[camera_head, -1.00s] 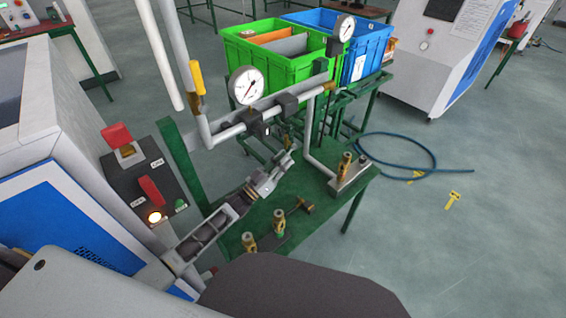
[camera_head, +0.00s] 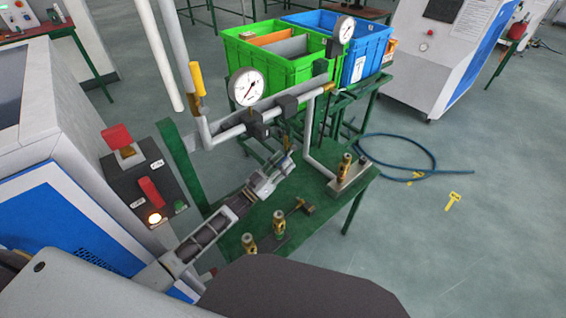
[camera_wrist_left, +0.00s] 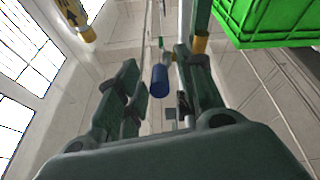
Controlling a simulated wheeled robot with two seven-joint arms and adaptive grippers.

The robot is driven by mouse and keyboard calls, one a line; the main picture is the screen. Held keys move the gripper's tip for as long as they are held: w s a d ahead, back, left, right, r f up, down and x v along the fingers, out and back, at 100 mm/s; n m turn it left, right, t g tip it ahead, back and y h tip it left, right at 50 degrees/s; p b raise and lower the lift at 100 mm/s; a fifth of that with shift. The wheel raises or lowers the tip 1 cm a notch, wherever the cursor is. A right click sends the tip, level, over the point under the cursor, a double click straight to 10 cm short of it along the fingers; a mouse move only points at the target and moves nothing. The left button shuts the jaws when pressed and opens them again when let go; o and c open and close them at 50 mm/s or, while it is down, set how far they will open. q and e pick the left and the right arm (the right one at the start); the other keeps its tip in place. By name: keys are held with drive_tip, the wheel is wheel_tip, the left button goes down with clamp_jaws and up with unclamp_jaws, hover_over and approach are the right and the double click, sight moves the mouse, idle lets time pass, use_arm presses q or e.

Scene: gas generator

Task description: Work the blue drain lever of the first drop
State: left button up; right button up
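The blue drain lever (camera_wrist_left: 159,80) shows in the left wrist view as a short blue handle, between the two fingers of my left gripper (camera_wrist_left: 158,68). The fingers stand apart with gaps on both sides of the handle, so no grip shows. In the head view my left gripper (camera_head: 284,164) reaches up to the grey pipe (camera_head: 233,133) with the round gauge (camera_head: 246,87), just below its dark fittings. There the lever is mostly hidden by the gripper. My right gripper is not in view.
Green (camera_head: 272,66) and blue (camera_head: 362,50) crates stand behind. A yellow-handled pipe part (camera_head: 197,79) and a switch box (camera_head: 148,180) are at the left.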

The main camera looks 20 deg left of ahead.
use_arm(q)
drive_tip(key=v, duration=0.7)
drive_tip(key=shift+s, duration=0.1)
idle(0.4)
